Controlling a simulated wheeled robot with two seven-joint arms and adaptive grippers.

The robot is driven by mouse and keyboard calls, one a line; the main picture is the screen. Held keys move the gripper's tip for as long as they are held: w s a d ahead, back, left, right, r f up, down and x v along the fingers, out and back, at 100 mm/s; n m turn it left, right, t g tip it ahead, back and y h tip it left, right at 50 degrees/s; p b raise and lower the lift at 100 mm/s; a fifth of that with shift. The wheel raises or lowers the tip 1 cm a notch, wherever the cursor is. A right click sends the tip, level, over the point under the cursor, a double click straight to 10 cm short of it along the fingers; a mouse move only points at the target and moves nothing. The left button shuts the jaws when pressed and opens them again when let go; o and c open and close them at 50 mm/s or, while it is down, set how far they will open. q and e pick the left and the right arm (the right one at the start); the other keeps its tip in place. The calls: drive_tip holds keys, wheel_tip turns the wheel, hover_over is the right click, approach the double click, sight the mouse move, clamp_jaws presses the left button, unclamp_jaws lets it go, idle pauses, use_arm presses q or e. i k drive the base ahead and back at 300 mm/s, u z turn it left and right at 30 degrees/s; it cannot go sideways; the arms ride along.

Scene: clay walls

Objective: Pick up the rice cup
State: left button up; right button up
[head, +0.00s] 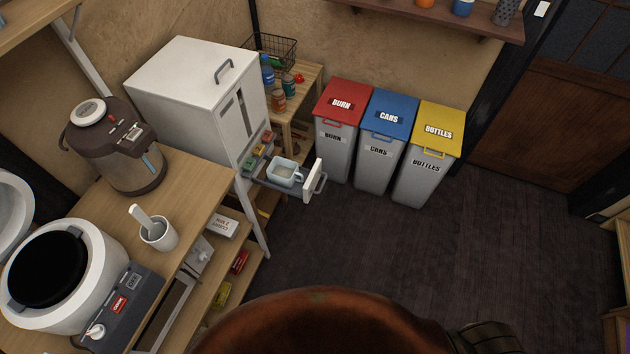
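A small pale, see-through cup with a handle (284,173) sits in the pulled-out drawer (314,181) at the foot of the white cabinet (190,85). It looks like the rice cup, standing upright with its open top showing. Whether it holds anything is too small to tell. Neither of my grippers can be made out in the head view. A rounded brown part of my own body fills the bottom middle of the picture.
A rice cooker (85,280), a hot-water pot (115,150) and a white holder with a scoop (158,235) stand on the wooden counter at left. Red (343,99), blue (389,117) and yellow (438,128) lidded bins stand right of the drawer. The dark floor (400,250) is clear.

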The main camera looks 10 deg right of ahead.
sight(282, 172)
drive_tip(key=u, duration=0.05)
drive_tip(key=k, duration=0.55)
drive_tip(key=u, duration=0.7)
drive_tip(key=i, duration=1)
drive_tip(key=z, duration=0.2)
